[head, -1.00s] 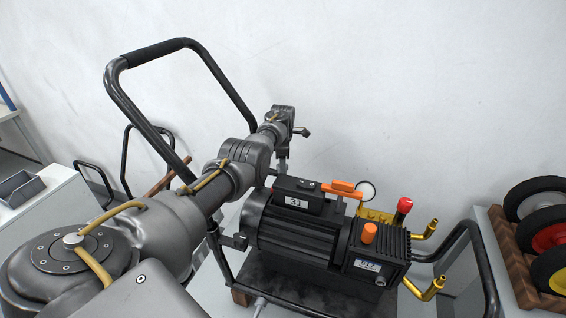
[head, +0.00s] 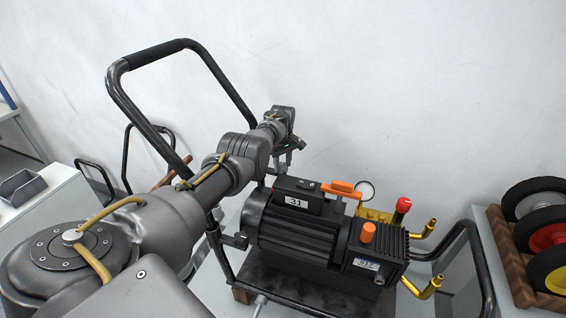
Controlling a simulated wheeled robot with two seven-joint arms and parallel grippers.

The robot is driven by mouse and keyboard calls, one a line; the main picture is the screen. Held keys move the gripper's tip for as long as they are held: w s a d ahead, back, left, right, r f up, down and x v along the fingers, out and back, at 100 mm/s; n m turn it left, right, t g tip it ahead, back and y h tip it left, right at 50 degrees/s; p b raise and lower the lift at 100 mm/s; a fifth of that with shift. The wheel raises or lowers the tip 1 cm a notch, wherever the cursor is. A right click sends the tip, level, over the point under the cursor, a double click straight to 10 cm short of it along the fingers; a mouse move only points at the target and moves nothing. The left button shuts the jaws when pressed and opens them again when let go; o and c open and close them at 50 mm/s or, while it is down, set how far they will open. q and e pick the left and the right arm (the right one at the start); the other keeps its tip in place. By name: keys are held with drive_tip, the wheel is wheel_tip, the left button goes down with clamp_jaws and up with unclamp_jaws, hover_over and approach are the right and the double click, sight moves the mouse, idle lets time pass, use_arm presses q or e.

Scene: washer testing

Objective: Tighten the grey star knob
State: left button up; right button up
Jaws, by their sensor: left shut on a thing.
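My left arm reaches across from the left to the far side of the black pump (head: 300,225). My left gripper (head: 289,152) is at the arm's end, low by the wall and just behind the pump's top. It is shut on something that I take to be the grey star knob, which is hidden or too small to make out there. The pump sits on a black-framed cart (head: 222,262) and has an orange handle, an orange cap, a red knob and brass pipes. My right gripper is not in view.
The cart's tall black handle (head: 150,52) rises behind my left arm. A gauge (head: 365,191) stands at the pump's back. At right, wheels (head: 548,236) rest in a wooden rack. A white cabinet (head: 45,215) stands at left. The wall is close behind.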

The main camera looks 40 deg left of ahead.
sight(282, 165)
use_arm(q)
drive_tip(key=m, duration=0.6)
drive_tip(key=shift+r, duration=0.15)
drive_tip(key=m, duration=0.4)
drive_tip(key=shift+a, duration=0.1)
drive_tip(key=m, duration=0.2)
drive_tip(key=shift+m+b, duration=0.4)
drive_tip(key=m+b, duration=0.1)
drive_tip(key=m, duration=0.3)
drive_tip(key=shift+w, duration=0.1)
drive_tip(key=m+b, duration=0.1)
drive_tip(key=m, duration=0.3)
drive_tip(key=shift+m+b, duration=0.3)
drive_tip(key=shift+b, duration=0.1)
drive_tip(key=shift+m, duration=0.3)
drive_tip(key=o, duration=1)
wheel_tip(282, 165, up, 11)
